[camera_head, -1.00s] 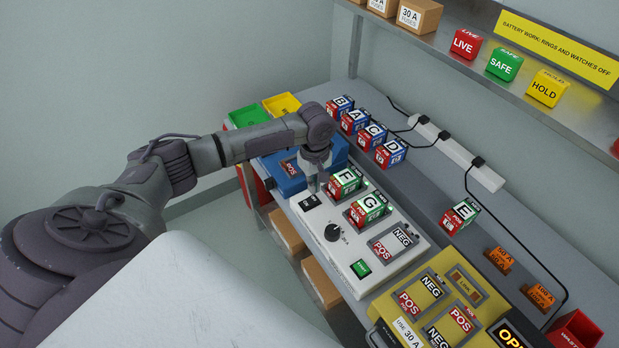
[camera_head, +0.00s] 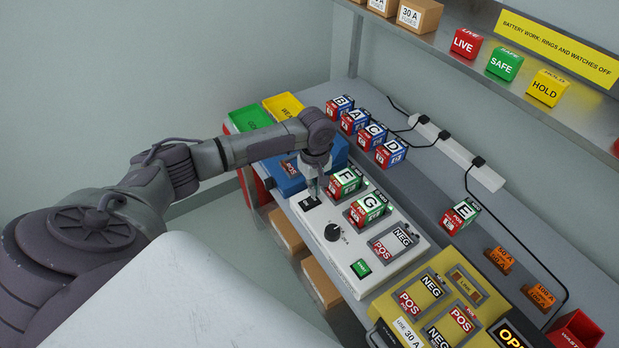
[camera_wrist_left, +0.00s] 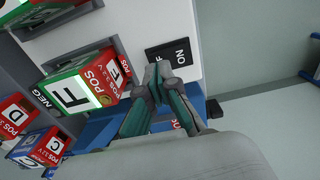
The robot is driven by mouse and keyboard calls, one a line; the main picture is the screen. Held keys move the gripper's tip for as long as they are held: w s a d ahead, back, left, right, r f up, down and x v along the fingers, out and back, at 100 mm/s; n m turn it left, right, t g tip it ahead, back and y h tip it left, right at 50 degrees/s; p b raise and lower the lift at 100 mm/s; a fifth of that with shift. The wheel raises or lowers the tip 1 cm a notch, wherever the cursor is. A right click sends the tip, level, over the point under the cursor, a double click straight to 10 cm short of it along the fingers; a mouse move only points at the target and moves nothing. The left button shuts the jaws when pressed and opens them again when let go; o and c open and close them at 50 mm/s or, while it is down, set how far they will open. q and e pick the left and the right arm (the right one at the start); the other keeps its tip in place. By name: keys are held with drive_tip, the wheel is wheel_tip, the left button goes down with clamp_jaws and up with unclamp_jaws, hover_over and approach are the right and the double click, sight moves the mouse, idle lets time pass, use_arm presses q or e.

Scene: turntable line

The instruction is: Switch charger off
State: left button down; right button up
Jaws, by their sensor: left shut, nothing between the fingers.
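The charger is a white panel (camera_head: 395,262) on the bench, with a black ON/OFF rocker switch (camera_head: 309,203) at its near left corner. It also carries a black knob (camera_head: 333,232), a green button (camera_head: 361,268) and cells F (camera_head: 345,181) and G (camera_head: 368,209) in slots. My left gripper (camera_head: 313,196) is shut and empty, pointing down with its tips at the switch. In the left wrist view the fingertips (camera_wrist_left: 160,78) overlap the edge of the switch (camera_wrist_left: 172,54), by its OFF half; whether they touch cannot be told. My right gripper is not in view.
Cell F (camera_wrist_left: 75,92) stands close beside the left fingers in the wrist view. A blue unit (camera_head: 285,172) lies behind the charger, and a yellow unit (camera_head: 430,305) in front. Cells A to D (camera_head: 365,130) and a power strip (camera_head: 460,152) line the back.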

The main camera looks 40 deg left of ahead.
use_arm(q)
drive_tip(key=shift+f+b, duration=0.35)
drive_tip(key=shift+f, duration=0.85)
idle(1.0)
wheel_tip(320, 180, up, 7)
drive_tip(key=p, duration=0.9)
drive_tip(key=shift+r, duration=0.1)
drive_tip(key=shift+d, duration=0.1)
idle(0.4)
